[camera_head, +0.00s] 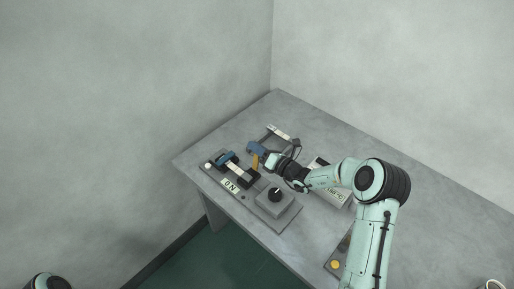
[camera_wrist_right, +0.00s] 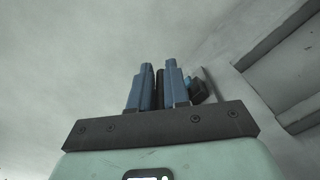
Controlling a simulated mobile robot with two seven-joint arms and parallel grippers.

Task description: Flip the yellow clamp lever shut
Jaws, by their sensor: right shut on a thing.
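The yellow clamp lever (camera_head: 255,162) stands up beside a black block on the grey fixture board, in the head view. My right gripper (camera_head: 257,148) reaches in from the right, its blue fingers close beside the lever's upper end. In the right wrist view, the two blue fingers (camera_wrist_right: 158,87) are shut on a narrow dark bar (camera_wrist_right: 160,90). I cannot tell whether this bar is part of the lever. No yellow shows in that view. My left gripper is not in view.
The fixture board (camera_head: 283,222) carries a blue-and-white part (camera_head: 225,158), an ON label (camera_head: 230,185) and a grey box with a black knob (camera_head: 275,194). A dark frame with a pale strip (camera_head: 279,131) stands behind my gripper. The table's back corner is clear.

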